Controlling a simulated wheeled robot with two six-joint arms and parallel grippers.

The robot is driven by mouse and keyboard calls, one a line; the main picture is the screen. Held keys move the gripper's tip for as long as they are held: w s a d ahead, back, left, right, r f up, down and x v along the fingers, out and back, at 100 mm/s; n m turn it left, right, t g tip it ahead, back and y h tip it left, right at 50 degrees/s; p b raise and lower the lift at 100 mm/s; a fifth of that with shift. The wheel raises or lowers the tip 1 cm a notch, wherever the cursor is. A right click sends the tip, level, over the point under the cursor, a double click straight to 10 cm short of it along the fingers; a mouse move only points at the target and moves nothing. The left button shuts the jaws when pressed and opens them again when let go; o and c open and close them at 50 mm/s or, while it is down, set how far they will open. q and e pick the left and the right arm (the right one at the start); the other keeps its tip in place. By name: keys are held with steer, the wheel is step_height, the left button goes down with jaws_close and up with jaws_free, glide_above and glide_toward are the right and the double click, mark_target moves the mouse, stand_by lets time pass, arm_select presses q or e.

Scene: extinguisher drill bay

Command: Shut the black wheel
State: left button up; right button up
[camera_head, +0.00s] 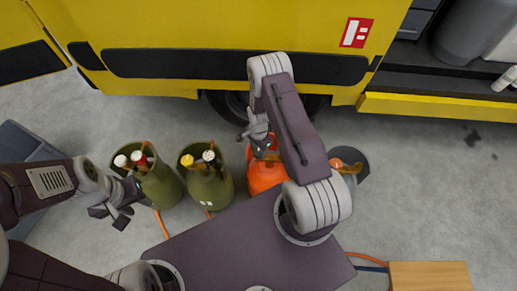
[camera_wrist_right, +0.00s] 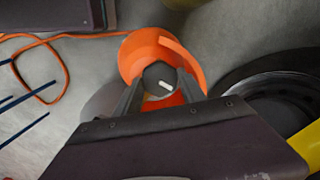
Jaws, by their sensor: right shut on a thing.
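My right gripper (camera_wrist_right: 160,92) reaches down over an orange cylinder (camera_head: 265,178) in the middle of the head view. In the right wrist view its two fingers are shut on a dark, roughly six-sided black wheel (camera_wrist_right: 154,72) with a short white mark. The wheel sits inside the open orange collar of the cylinder (camera_wrist_right: 135,50). In the head view my arm and gripper mostly hide the wheel. My left gripper (camera_head: 118,206) hangs at the left beside an olive cylinder, its fingers apart and empty.
Two olive cylinders stand at left: one (camera_head: 162,188) with white and red knobs, one (camera_head: 208,190) with yellow and black knobs. A grey round thing (camera_head: 357,163) with a red knob stands at right. A yellow vehicle (camera_head: 200,25) closes off the back. Orange hoses lie on the floor.

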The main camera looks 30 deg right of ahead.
mark_target(258, 151)
steer(key=shift+m, duration=0.3)
steer(key=o, duration=1.4)
steer(key=shift+c, duration=0.2)
steer(key=shift+r, duration=0.1)
step_height(258, 151, up, 9)
steer(key=p, duration=0.2)
steer(key=shift+p, duration=0.3)
